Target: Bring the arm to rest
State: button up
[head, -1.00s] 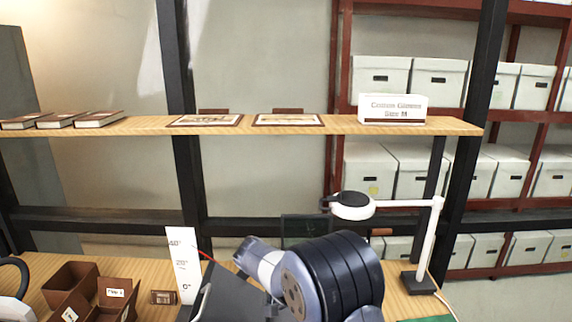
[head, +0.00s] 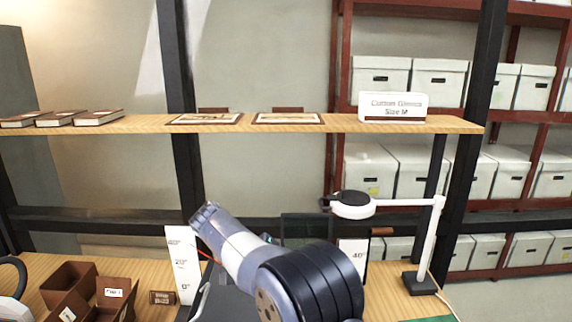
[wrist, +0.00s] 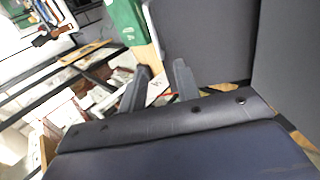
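My gripper (wrist: 162,78) shows in the wrist view as two dark fingers, apart from each other, with nothing held between them. The wrist view looks tilted over a cluttered area, with a green surface (wrist: 124,20) beyond the fingers and large dark grey panels at the right. In the head view my arm rises from the bottom centre, its pale grey upper link leaning up and left in front of the bench. I cannot make out the gripper fingers in the head view.
A wooden shelf (head: 290,128) crosses above the arm, bearing books (head: 95,117), two framed cards and a white box (head: 392,106). A white lamp (head: 437,235) stands right of the arm. Brown boxes (head: 72,278) and a white scale card (head: 186,270) stand at left.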

jog(key=x, duration=0.9)
jog(key=p+x, duration=0.1)
jog(key=x, duration=0.4)
jog(key=shift+d+r, duration=0.3)
jog(key=shift+d, duration=0.05)
